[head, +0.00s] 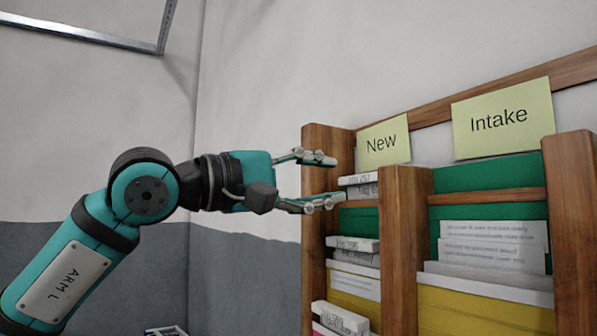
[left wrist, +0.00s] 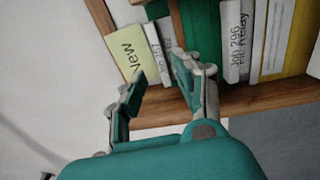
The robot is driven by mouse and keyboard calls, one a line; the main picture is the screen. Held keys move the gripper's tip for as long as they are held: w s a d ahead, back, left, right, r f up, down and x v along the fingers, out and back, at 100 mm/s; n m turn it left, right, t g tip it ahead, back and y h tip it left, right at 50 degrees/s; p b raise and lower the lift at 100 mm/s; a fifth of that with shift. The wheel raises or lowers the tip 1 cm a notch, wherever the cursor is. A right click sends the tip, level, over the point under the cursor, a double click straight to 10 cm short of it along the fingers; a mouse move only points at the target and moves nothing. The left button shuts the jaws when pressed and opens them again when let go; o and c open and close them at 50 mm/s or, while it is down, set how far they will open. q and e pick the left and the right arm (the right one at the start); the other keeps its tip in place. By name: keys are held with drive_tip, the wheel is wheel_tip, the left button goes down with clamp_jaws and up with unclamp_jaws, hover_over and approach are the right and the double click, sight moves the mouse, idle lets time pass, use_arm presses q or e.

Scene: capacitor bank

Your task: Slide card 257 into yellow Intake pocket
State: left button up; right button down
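My left gripper (head: 322,181) is open and empty, its fingers apart at the left post of the rack, beside the New column. A white card (head: 362,179) sits in the top slot of that column, just right of the fingertips. It also shows in the left wrist view (left wrist: 158,52), just beyond the fingers; its printed number is too small to read surely. The yellow Intake pocket (head: 485,311) is at the lower right, under the Intake sign (head: 503,117), with white cards (head: 492,245) standing above its front. My right gripper is not in view.
The New sign (head: 383,143) stands atop the left column. More cards (head: 352,245) fill its lower slots. A wooden post (head: 406,250) divides the columns; another post (head: 574,230) bounds the Intake column at right. Green pockets sit above. The space left of the rack is clear.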

sight(359, 179)
use_arm(q)
drive_tip(key=shift+p+x, duration=0.85)
drive_tip(key=shift+x, duration=2)
clamp_jaws()
